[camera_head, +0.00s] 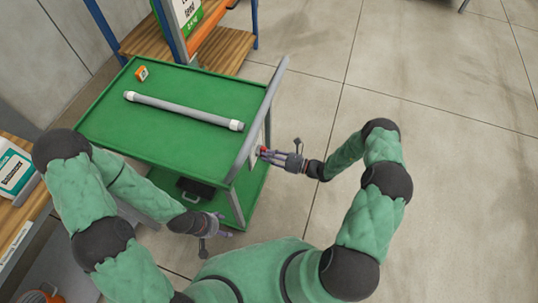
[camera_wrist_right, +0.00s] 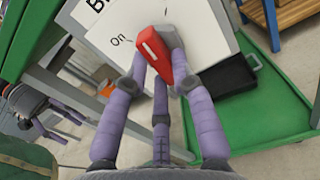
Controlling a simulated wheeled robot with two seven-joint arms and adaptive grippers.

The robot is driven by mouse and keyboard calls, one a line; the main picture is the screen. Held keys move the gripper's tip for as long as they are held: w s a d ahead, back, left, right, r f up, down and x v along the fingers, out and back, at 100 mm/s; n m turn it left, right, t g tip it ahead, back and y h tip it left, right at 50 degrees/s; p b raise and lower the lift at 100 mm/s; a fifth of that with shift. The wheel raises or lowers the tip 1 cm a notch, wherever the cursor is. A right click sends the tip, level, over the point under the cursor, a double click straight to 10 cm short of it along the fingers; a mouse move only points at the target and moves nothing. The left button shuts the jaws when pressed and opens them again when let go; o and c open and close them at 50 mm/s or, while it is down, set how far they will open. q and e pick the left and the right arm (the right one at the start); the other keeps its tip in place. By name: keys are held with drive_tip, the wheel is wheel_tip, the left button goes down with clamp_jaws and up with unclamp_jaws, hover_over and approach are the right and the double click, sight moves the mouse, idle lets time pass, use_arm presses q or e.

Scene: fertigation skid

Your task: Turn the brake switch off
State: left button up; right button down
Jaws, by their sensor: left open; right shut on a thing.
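The brake switch's red handle (camera_wrist_right: 156,52) shows in the right wrist view in front of a white panel (camera_wrist_right: 108,30), with the word "On" to its left. An "Off" label is not visible. My right gripper (camera_wrist_right: 158,75) has its purple fingers shut on the red handle. In the head view, my right gripper (camera_head: 268,155) is at the right end of the green cart (camera_head: 180,130), where a bit of red shows at its fingertips. My left gripper (camera_head: 220,228) is open and empty near the cart's front corner; it also shows in the wrist view (camera_wrist_right: 58,125).
A grey pipe (camera_head: 185,110) with white ends and a small orange box (camera_head: 142,73) lie on the cart top. A black case (camera_head: 195,190) sits on the lower shelf. A grey handle bar (camera_head: 262,115) runs along the cart's right end. The floor at right is clear.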

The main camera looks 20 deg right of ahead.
drive_tip(key=shift+s+r+m, duration=0.1)
drive_tip(key=shift+m, duration=1.85)
drive_tip(key=shift+r+m, duration=0.1)
drive_tip(key=shift+m, duration=1.85)
drive_tip(key=c, duration=1)
unclamp_jaws()
drive_tip(key=shift+c, duration=0.2)
drive_tip(key=v, duration=1.2)
drive_tip(key=shift+a, duration=0.1)
